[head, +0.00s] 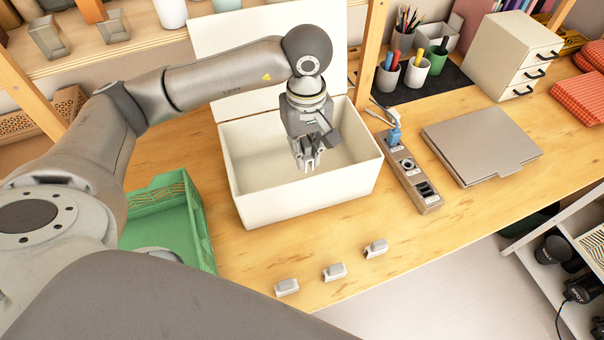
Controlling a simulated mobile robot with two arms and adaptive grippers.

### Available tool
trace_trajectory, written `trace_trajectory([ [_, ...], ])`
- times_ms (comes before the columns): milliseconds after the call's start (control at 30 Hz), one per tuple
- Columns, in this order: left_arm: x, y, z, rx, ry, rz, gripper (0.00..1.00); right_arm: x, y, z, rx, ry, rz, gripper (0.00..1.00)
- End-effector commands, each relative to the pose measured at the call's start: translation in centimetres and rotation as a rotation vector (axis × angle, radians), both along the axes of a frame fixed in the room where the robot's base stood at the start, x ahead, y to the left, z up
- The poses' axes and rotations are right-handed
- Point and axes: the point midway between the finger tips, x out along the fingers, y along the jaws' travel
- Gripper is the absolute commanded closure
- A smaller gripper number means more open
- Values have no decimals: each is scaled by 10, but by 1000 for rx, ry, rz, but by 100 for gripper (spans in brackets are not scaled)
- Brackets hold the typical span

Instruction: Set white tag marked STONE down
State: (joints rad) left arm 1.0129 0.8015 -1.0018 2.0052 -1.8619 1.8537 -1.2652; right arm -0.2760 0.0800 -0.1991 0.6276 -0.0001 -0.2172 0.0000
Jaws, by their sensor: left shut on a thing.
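My left gripper (308,158) points down over the inside of an open white box (306,205). It is shut on a small pale thing between its fingertips, mostly hidden by the fingers. This fits the white tag, but I cannot read any lettering on it. The fingertips look clear of the box walls. Three small light grey blocks stand in a slanting row near the table's front edge: a left one (287,287), a middle one (334,272) and a right one (376,248). My right gripper is out of view.
A green crate (206,236) stands left of the box. Pen cups stand behind. Bare wooden table (300,245) lies between box and blocks.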

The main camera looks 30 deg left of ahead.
Motion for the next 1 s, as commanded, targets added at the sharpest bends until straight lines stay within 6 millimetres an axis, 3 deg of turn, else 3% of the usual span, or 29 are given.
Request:
trace_trajectory([
  [33,7,2,-13,0,6,120,100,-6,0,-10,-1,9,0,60],
  [300,40,23,-52,8,5,764,100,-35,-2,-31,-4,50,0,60],
  [500,50,34,-71,11,2,1065,100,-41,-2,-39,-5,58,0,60],
  [667,51,38,-83,14,3,1152,100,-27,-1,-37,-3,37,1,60],
  [800,50,37,-108,14,6,1158,100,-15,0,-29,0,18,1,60],
  [1000,51,38,-135,12,2,1155,100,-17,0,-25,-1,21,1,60],
])
